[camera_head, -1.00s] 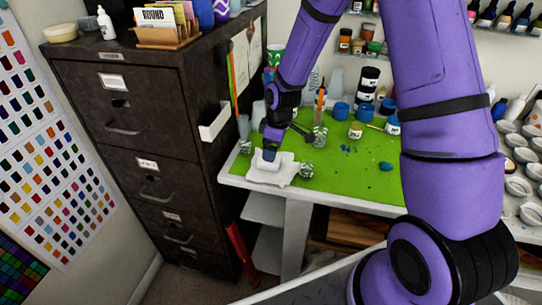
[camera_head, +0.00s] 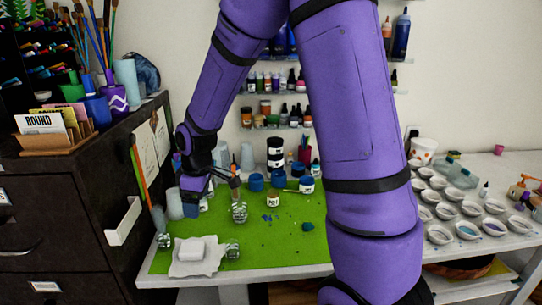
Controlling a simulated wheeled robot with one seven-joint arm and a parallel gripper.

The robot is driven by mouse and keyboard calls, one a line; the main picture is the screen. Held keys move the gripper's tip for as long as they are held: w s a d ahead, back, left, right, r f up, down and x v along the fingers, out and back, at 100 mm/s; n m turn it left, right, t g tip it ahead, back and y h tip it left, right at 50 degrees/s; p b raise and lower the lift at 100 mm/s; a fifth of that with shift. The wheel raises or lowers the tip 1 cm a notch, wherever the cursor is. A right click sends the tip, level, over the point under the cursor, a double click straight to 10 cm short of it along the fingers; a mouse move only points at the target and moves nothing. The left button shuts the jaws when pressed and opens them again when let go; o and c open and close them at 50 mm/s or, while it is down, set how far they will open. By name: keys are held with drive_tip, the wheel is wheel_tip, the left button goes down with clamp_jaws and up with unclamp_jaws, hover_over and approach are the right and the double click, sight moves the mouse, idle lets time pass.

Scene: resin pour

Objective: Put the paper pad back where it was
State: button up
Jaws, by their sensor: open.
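A small white block-like pad (camera_head: 190,248), which looks like the paper pad, lies on a crumpled white sheet (camera_head: 212,264) at the near left corner of the green mat. My gripper (camera_head: 192,207) is above and behind it, apart from it, near the clear cups by the cabinet. It is open, and I see nothing held in it. Its fingertips are small and dark here, and their exact gap is hard to make out.
Small glass jars (camera_head: 239,212) stand close to the gripper and the sheet. Blue-lidded pots (camera_head: 256,182) stand farther back on the green mat (camera_head: 285,248). A dark cabinet (camera_head: 60,200) borders the left. The mat's front middle is mostly clear.

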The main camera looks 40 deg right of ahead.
drive_tip(key=s+d+r+m+t+h, duration=0.15)
drive_tip(key=s+r+m, duration=0.35)
drive_tip(key=s+r, duration=0.85)
drive_tip(key=s+d+r+m+t, duration=0.1)
drive_tip(key=s+r+m, duration=0.1)
drive_tip(key=s, duration=0.4)
drive_tip(key=s+d+r+m+t, duration=0.1)
drive_tip(key=s+r+m, duration=0.1)
drive_tip(key=s+r, duration=0.3)
drive_tip(key=shift+s+d+r+y, duration=0.2)
drive_tip(key=shift+s+d+y, duration=0.15)
drive_tip(key=shift+s, duration=0.3)
